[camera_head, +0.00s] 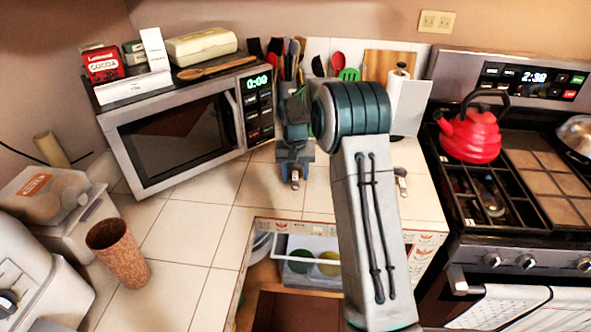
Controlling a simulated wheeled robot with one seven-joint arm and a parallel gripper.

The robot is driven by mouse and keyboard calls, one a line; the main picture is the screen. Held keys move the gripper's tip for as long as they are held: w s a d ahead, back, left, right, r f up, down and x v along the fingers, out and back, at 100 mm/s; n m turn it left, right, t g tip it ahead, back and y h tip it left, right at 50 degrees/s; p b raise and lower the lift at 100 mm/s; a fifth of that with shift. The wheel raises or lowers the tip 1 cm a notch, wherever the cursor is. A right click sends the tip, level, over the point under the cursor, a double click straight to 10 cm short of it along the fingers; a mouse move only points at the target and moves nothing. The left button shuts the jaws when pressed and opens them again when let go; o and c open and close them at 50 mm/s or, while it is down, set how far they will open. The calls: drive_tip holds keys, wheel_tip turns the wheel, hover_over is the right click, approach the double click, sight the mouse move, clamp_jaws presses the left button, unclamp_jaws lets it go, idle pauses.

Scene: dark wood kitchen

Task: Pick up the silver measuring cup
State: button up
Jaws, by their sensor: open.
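A small silver item (401,182), which looks like the measuring cup, lies on the tiled counter (425,205) just right of my arm. It is small in the picture, and my arm may hide part of it. My gripper (294,181) points down over the counter between the microwave and my arm, to the left of the silver item and apart from it. It is open. I see nothing held in it, though its fingertips are small and hard to make out.
A microwave (175,140) with boxes on top stands at the back left. Behind my gripper are utensils (285,55). A paper towel roll (397,85) stands behind the silver item. A red kettle (468,133) sits on the stove. A brown cup (118,255) is front left. Below is an open drawer (310,262).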

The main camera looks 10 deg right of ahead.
clamp_jaws()
